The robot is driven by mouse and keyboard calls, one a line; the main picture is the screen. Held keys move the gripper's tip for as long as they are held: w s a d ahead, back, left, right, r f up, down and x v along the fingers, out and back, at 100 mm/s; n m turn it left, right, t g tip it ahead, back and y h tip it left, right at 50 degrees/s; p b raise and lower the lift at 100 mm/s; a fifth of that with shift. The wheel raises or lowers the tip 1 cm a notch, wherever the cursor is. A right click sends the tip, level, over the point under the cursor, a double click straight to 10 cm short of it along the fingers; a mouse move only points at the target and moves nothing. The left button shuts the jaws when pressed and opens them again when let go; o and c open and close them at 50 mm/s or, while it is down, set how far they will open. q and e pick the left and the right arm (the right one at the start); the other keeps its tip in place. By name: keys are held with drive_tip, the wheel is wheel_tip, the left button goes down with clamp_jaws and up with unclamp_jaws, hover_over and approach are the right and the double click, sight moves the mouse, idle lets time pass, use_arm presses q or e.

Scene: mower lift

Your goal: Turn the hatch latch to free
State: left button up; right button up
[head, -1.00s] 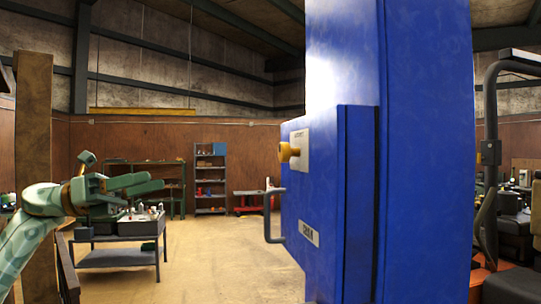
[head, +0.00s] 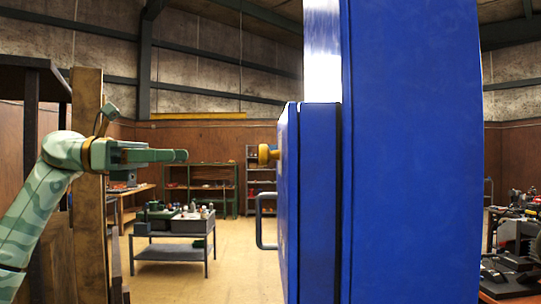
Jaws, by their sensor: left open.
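The hatch (head: 318,200) is a blue box-like panel on a tall blue post (head: 415,150), seen nearly edge-on. The yellow latch knob (head: 265,155) sticks out to the left from the hatch's face. Its plate and the labels on that face are turned out of sight. A grey bar handle (head: 262,222) sits below the knob. My left gripper (head: 165,156) is green, points right and is level with the knob, with a clear gap in the picture between them. It is open and empty, seen side-on. My right gripper is not in view.
A grey work table (head: 172,250) with small items stands behind, and shelves (head: 200,185) line the back wall. A brown wooden post (head: 88,190) stands by my left arm. Dark machinery (head: 515,260) is at the right. The floor between table and hatch is clear.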

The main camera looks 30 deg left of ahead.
use_arm(q)
drive_tip(key=p, duration=0.1)
approach(269, 155)
drive_tip(key=w+p+x, duration=0.1)
drive_tip(key=p+x, duration=0.1)
drive_tip(key=x, duration=0.4)
drive_tip(key=shift+w, duration=0.25)
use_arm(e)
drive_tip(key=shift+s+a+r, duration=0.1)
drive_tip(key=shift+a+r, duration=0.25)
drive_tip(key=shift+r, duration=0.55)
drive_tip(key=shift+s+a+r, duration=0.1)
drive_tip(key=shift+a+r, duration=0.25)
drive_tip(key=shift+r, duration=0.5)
use_arm(q)
drive_tip(key=shift+f, duration=0.1)
drive_tip(key=shift+a, duration=0.1)
drive_tip(key=c, duration=1)
